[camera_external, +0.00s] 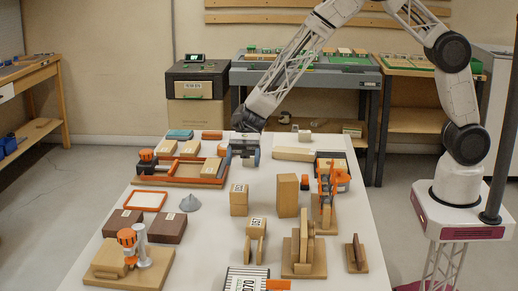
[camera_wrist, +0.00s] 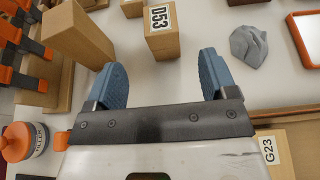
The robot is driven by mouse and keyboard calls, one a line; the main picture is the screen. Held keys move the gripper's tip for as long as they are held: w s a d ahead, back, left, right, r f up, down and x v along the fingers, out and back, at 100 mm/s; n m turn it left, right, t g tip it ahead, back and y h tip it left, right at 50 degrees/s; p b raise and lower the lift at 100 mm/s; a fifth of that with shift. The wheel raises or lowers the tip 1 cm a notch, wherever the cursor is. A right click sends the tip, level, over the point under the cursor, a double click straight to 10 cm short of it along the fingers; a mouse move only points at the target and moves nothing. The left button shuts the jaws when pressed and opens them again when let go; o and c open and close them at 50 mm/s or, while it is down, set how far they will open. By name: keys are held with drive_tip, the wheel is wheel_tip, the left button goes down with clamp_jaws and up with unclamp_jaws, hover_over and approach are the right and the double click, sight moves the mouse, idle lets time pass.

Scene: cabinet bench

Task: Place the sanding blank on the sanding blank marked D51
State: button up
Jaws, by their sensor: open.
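My gripper (camera_external: 245,152) is open and empty above the far middle of the bench; its blue fingers (camera_wrist: 163,84) show in the wrist view. A wooden block (camera_external: 238,202) with a label on top stands nearer the camera; in the wrist view this block (camera_wrist: 161,35) reads D53 and lies just beyond the fingertips, apart from them. A taller plain wooden block (camera_external: 287,196) stands right of these, and also shows in the wrist view (camera_wrist: 78,36).
An orange clamp (camera_external: 331,178) and upright wooden pieces (camera_external: 304,250) stand on the right. A G23 label (camera_wrist: 268,150) shows beside my gripper. Bare white bench lies between the blocks.

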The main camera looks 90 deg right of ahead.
drive_tip(key=s+d+r+n+g+h, duration=0.1)
drive_tip(key=s+d+r+n+h, duration=0.3)
drive_tip(key=s+r, duration=0.6)
drive_tip(key=s+d+r+n+h, duration=0.25)
drive_tip(key=s+r+n, duration=0.25)
drive_tip(key=s+r, duration=0.5)
drive_tip(key=s+d+r+n+t+h, duration=0.1)
drive_tip(key=s+d+n+h, duration=0.1)
drive_tip(key=s, duration=0.7)
drive_tip(key=s+d+r+n+t+h, duration=0.1)
drive_tip(key=s+d+n, duration=0.3)
drive_tip(key=s, duration=0.6)
drive_tip(key=s+d+r+n+t+h, duration=0.1)
drive_tip(key=s+d+h, duration=0.3)
drive_tip(key=s, duration=0.5)
drive_tip(key=d+n, duration=0.1)
drive_tip(key=d, duration=0.1)
drive_tip(key=shift+s+d+r+n+t, duration=0.2)
drive_tip(key=shift+s+d+n+t, duration=0.1)
drive_tip(key=shift+d+n, duration=0.1)
